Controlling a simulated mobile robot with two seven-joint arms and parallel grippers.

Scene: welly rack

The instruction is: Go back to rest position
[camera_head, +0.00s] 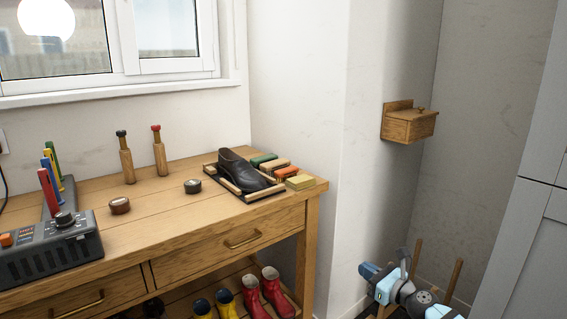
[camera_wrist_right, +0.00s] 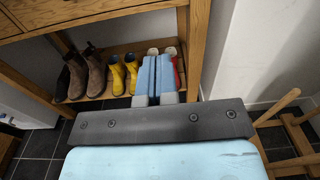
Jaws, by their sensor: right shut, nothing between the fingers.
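My right gripper (camera_head: 371,272) is low at the bottom right of the head view, beside the workbench (camera_head: 225,208). In the right wrist view its two blue fingers (camera_wrist_right: 155,76) are together with nothing between them. Beyond them on the bench's lower shelf are red wellies (camera_head: 264,292), partly hidden by the fingers in the wrist view (camera_wrist_right: 180,68). Yellow wellies (camera_head: 215,306) stand to their left on the shelf, and brown boots (camera_wrist_right: 86,76) stand further left. My left gripper is not in view.
A wooden rack with upright pegs (camera_head: 454,279) stands close to my right arm. A dark shoe (camera_head: 245,172) lies in a tray on the bench, with brushes beside it. A wooden box (camera_head: 408,126) hangs on the wall. A grey cabinet (camera_head: 525,230) is at right.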

